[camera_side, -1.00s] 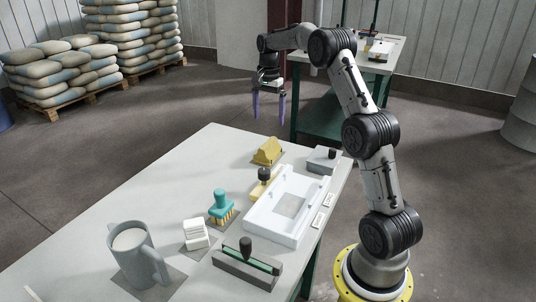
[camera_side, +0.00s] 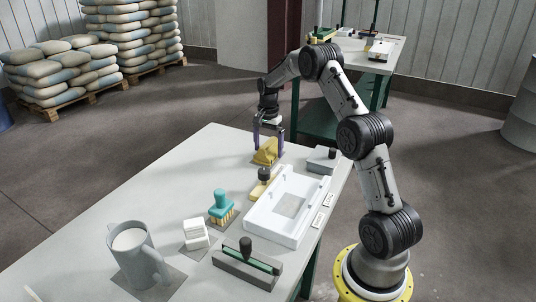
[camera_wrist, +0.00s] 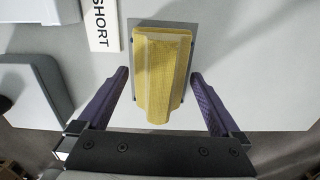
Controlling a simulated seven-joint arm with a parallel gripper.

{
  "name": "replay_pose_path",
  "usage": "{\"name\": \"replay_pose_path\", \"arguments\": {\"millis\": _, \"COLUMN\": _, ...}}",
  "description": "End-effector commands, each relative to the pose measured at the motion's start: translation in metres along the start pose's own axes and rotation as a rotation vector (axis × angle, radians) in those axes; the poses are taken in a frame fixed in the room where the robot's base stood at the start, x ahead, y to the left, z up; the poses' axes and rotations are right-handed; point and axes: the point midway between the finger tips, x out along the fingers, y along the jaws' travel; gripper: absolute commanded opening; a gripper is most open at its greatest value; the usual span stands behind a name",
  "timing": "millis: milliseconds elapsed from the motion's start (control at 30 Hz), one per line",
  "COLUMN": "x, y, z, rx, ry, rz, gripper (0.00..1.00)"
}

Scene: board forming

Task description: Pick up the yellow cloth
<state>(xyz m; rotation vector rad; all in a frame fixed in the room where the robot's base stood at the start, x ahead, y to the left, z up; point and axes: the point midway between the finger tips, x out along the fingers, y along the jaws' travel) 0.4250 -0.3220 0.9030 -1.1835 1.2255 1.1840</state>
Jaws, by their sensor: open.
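The yellow cloth (camera_side: 265,153) is a folded, ridged block on the far end of the table. In the wrist view the yellow cloth (camera_wrist: 161,75) lies on a grey patch, between the two purple fingers. My gripper (camera_side: 268,148) is lowered over it, pointing down, with one finger on each side. In the wrist view my gripper (camera_wrist: 160,75) is open, with a visible gap between each finger and the cloth. I cannot tell how far the fingertips are above the table.
A white tray-like form (camera_side: 290,205) and a grey block (camera_side: 322,160) stand close by. A yellow tool with a black knob (camera_side: 263,182), a teal brush (camera_side: 222,205), a white block (camera_side: 195,234), a black-handled tool (camera_side: 246,262) and a grey jug (camera_side: 137,255) stand nearer. The table's left side is clear.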

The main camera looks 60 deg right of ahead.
Motion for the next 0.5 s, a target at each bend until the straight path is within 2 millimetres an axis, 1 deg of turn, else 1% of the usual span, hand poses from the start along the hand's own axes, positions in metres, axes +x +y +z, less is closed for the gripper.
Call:
{"name": "replay_pose_path", "arguments": {"millis": 233, "x": 0.0029, "y": -0.0001, "z": 0.0000, "rx": 0.000, "ry": 0.000, "rz": 0.000, "gripper": 1.00}}
{"name": "replay_pose_path", "arguments": {"millis": 267, "x": 0.0029, "y": -0.0001, "z": 0.0000, "rx": 0.000, "ry": 0.000, "rz": 0.000, "gripper": 0.98}}
{"name": "replay_pose_path", "arguments": {"millis": 300, "x": 0.0028, "y": -0.0001, "z": 0.0000, "rx": 0.000, "ry": 0.000, "rz": 0.000, "gripper": 0.91}}
{"name": "replay_pose_path", "arguments": {"millis": 367, "x": 0.0028, "y": -0.0001, "z": 0.0001, "rx": 0.000, "ry": 0.000, "rz": 0.000, "gripper": 0.80}}
{"name": "replay_pose_path", "arguments": {"millis": 500, "x": 0.0026, "y": -0.0001, "z": 0.0000, "rx": 0.000, "ry": 0.000, "rz": 0.000, "gripper": 0.55}}
